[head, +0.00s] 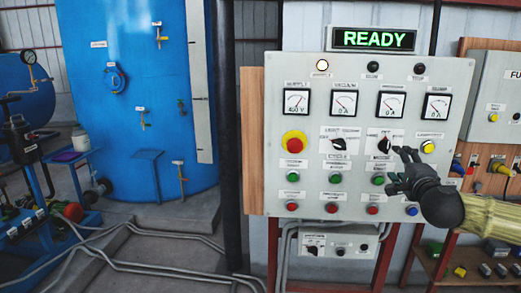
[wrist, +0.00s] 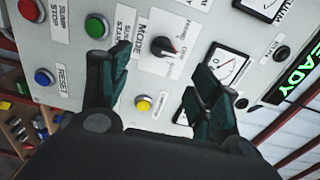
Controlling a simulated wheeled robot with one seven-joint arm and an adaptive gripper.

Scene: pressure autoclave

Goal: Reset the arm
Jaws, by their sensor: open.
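My gripper (head: 402,165) is open and empty in front of the right side of the control panel (head: 262,200). In the wrist view my two fingers (wrist: 165,90) stand apart, with the black mode knob (wrist: 163,47) and a yellow button (wrist: 143,103) seen between them. The knob also shows in the head view (head: 384,143), just left of my fingertips. I cannot tell whether a fingertip touches the panel. My arm (head: 490,211) comes in from the right edge.
The panel carries gauges, a red emergency-style button (head: 294,142), and rows of green and red buttons. A green READY sign (head: 373,39) is lit above. A blue tank (head: 130,120) stands left. A shelf (head: 440,262) with small parts is below right.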

